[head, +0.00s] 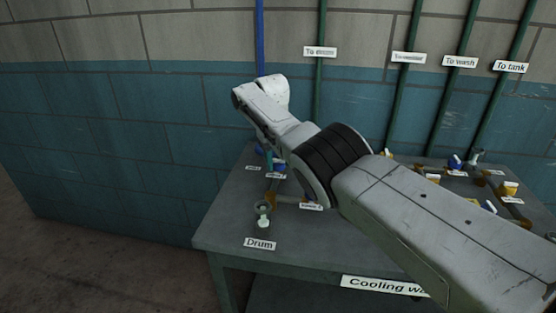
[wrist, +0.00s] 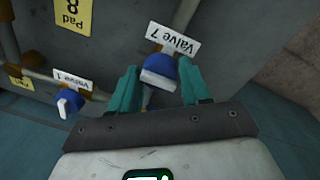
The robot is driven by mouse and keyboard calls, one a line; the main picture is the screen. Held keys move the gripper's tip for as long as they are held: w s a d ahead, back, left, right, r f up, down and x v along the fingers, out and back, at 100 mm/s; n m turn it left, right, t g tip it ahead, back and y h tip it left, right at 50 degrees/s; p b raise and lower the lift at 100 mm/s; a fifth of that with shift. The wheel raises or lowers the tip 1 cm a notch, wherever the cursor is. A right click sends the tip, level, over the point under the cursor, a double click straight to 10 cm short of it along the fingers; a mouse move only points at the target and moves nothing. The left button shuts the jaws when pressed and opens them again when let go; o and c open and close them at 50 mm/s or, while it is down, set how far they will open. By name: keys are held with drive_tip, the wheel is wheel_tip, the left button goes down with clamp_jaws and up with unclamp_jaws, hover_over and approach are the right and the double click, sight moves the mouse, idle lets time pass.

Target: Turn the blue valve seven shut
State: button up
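In the wrist view, a blue valve (wrist: 161,66) with a white bar handle sits beside a white tag reading "Valve 7" (wrist: 173,38). My gripper (wrist: 158,68) is open, with one teal finger on each side of this valve. I cannot tell whether either finger touches it. In the head view my arm reaches over the grey bench (head: 226,226) toward its far left part, and it hides most of the gripper and the valve there.
A second blue valve (wrist: 69,104) with a white handle, tagged "Valve 1" (wrist: 70,80), stands left of my gripper. A yellow "Pad 8" tag (wrist: 72,14) lies beyond. In the head view, a "Drum" tag (head: 260,243) marks the front left; more valves stand right, with pipes (head: 320,100) behind.

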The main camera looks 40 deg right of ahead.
sight(275, 163)
drive_tip(key=o, duration=0.4)
drive_tip(key=r, duration=0.7)
drive_tip(key=a+r, duration=0.1)
drive_tip(key=r, duration=0.2)
drive_tip(key=shift+w+r+p, duration=0.15)
drive_tip(key=shift+r+p, duration=0.2)
drive_tip(key=shift+p, duration=0.05)
